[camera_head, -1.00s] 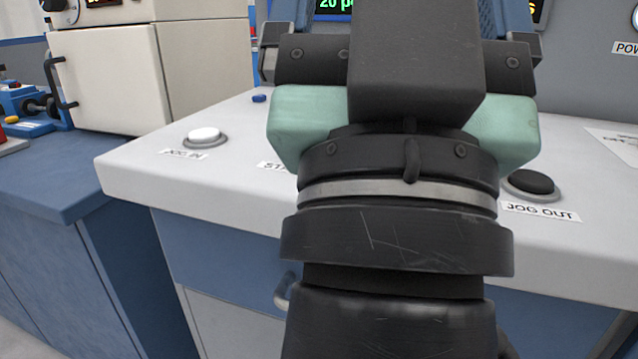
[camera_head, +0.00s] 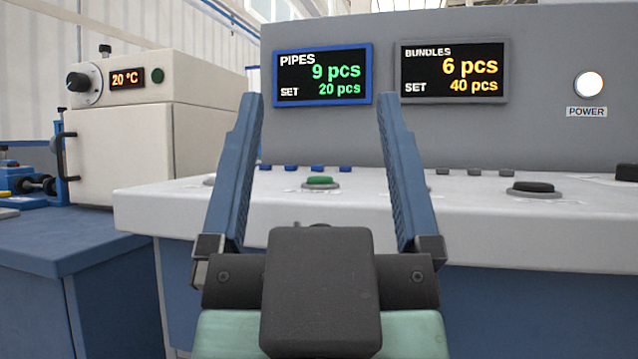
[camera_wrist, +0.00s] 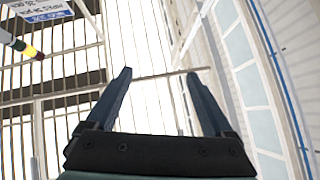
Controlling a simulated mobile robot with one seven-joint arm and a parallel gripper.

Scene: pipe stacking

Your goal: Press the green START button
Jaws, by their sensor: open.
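The green START button (camera_head: 320,182) sits in a grey ring on the white sloped console top (camera_head: 160,204). In the head view it shows between the two blue fingers of my gripper (camera_head: 318,100), farther back than they are. My gripper is open and empty, with its fingers pointing up and well apart. In the wrist view my gripper (camera_wrist: 160,72) also shows open, facing upper bars and windows. The wrist view does not show the button. The START label is too small to read in the head view.
A black button (camera_head: 533,188) stands to the right on the console. A white lit POWER lamp (camera_head: 589,86) is at right. A cream oven (camera_head: 140,130) stands left.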

